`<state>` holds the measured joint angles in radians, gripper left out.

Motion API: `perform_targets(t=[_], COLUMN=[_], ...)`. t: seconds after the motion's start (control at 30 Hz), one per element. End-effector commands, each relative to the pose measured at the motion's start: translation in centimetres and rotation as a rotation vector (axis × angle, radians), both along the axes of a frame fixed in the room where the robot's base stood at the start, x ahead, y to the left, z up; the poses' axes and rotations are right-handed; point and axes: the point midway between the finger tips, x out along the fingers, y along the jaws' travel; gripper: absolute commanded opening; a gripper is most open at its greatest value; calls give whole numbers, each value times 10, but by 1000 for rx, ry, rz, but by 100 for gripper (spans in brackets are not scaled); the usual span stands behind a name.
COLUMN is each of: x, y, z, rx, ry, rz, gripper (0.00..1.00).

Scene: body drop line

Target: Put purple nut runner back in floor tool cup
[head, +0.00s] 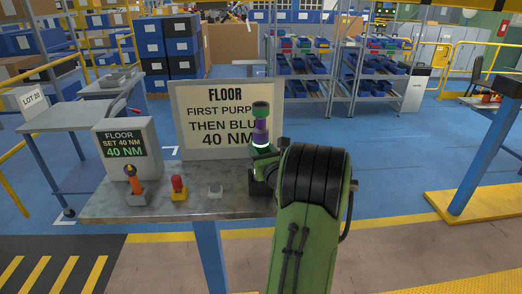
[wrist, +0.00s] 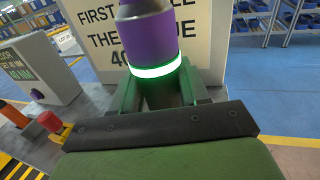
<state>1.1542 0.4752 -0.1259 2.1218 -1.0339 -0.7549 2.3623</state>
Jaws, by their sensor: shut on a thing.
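The purple nut runner (head: 261,130) stands upright above the right end of the grey bench, with a green top and a lit ring. It shows large in the wrist view (wrist: 152,38), its top cut off. My gripper (head: 263,151) is shut on it just below the lit ring; the fingers (wrist: 160,95) sit on either side of its dark lower part. A dark cup-like block (head: 257,187) is on the bench just below, partly hidden by my arm. I cannot tell whether the runner's lower end touches it.
A large sign (head: 225,112) stands behind. Open floor lies right.

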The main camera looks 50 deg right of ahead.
Motion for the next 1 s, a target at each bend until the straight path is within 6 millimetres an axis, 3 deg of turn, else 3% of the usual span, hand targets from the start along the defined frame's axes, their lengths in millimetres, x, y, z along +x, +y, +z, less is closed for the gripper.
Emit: perform_targets(t=[1.0], x=[0], y=[0], z=[-17], rx=[-3], ry=[-4], rz=[0], gripper=[0])
